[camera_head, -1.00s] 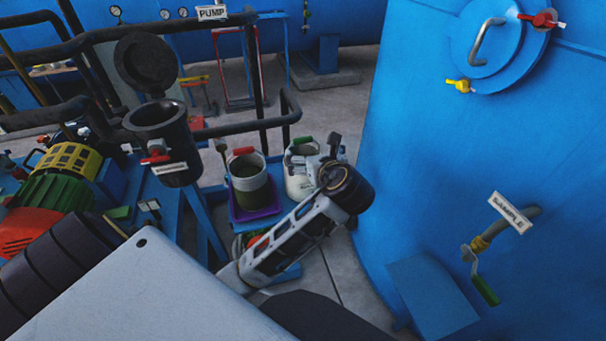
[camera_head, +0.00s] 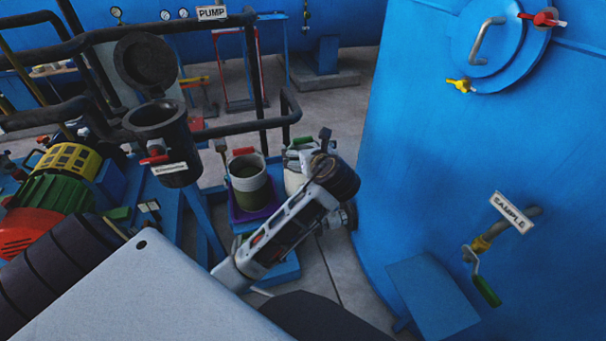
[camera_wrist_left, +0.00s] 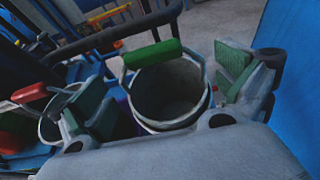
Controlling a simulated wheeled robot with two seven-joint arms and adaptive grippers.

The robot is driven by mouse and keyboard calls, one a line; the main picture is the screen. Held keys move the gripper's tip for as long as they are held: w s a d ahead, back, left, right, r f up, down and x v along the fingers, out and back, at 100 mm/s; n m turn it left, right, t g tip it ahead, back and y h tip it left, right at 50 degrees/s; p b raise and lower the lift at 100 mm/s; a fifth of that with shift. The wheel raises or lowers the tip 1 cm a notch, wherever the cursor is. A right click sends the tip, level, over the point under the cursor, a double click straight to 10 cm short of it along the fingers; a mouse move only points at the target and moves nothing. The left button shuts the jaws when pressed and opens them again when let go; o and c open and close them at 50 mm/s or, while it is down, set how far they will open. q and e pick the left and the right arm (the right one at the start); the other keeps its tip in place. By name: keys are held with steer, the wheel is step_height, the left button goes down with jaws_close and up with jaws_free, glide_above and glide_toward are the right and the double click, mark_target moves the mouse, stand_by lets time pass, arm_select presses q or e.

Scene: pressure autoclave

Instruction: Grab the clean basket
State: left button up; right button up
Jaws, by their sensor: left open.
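The clean basket is a whitish bucket (camera_head: 293,181) with a green handle grip, standing right of a second bucket (camera_head: 248,180) with a red grip. My left gripper (camera_head: 318,147) is at the clean basket and partly covers it in the head view. In the left wrist view the clean basket (camera_wrist_left: 170,97) lies between the two spread green-padded fingers of my left gripper (camera_wrist_left: 172,100). Its green grip runs across the far rim, and its inside looks empty. The gripper is open, and I cannot tell whether a finger touches the bucket. My right gripper is out of view.
A purple tray (camera_head: 245,214) is under the red-gripped bucket. A dark lidded vessel (camera_head: 163,140) and black pipes (camera_head: 245,128) stand to the left and behind. A large blue tank (camera_head: 430,160) with a sample valve (camera_head: 482,243) closes off the right.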

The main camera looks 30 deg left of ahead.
mark_target(303, 147)
arm_select(q)
steer(key=x, duration=0.3)
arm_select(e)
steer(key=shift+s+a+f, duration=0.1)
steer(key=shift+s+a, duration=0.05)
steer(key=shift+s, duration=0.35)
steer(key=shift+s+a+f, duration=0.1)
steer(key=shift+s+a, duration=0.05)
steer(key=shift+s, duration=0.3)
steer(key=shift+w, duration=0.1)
